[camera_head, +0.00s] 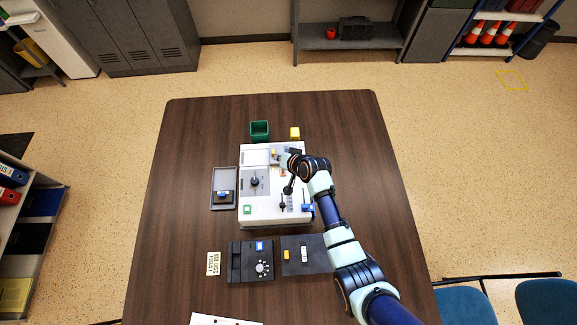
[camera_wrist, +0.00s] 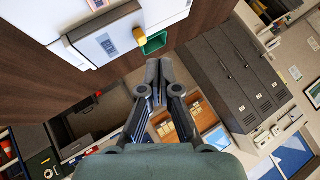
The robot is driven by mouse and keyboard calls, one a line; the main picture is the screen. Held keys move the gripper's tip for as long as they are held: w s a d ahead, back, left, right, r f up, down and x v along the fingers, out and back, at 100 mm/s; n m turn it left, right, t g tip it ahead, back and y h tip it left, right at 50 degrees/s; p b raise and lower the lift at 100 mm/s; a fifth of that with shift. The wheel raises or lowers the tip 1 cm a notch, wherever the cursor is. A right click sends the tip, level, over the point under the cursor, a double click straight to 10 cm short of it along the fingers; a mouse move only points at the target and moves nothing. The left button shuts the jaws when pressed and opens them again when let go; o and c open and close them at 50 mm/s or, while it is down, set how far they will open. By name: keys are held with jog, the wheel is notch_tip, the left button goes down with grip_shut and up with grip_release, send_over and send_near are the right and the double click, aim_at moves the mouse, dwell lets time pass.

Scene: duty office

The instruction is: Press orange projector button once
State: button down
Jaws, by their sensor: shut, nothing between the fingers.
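A white console (camera_head: 262,214) with a grey panel, a dark knob and small controls stands mid-table. A small yellow-orange spot (camera_head: 274,153) shows at its back edge; I cannot tell if it is the projector button. My gripper (camera_head: 286,160) is over the console's back right part, small and partly hidden by my wrist. In the wrist view my gripper's fingers (camera_wrist: 159,66) are together and empty. A white box corner with a blue label (camera_wrist: 108,43) lies up and left of them there, beside a yellow-orange piece (camera_wrist: 138,34). I cannot see contact with any button.
A green bin (camera_head: 260,130) and a yellow block (camera_head: 295,133) stand behind the console. A grey tray (camera_head: 223,190) lies left of it. Two dark panels, one with a dial (camera_head: 250,262) and one with a yellow part (camera_head: 300,254), lie in front. The table's left side is clear.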

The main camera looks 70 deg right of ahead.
aim_at(284, 172)
jog(key=shift+s+d+f+m, duration=0.3)
jog(key=shift+s+d+f, duration=0.05)
jog(key=shift+s+d, duration=0.25)
notch_tip(284, 172, down, 9)
jog(key=b, duration=0.8)
dwell(0.9)
jog(key=shift+f, duration=0.3)
jog(key=shift+f+b, duration=0.4)
jog(key=shift+b, duration=0.2)
dwell(0.3)
dwell(0.3)
jog(key=shift+a+r+p, duration=0.1)
jog(key=shift+r+p, duration=0.65)
jog(key=shift+r, duration=0.05)
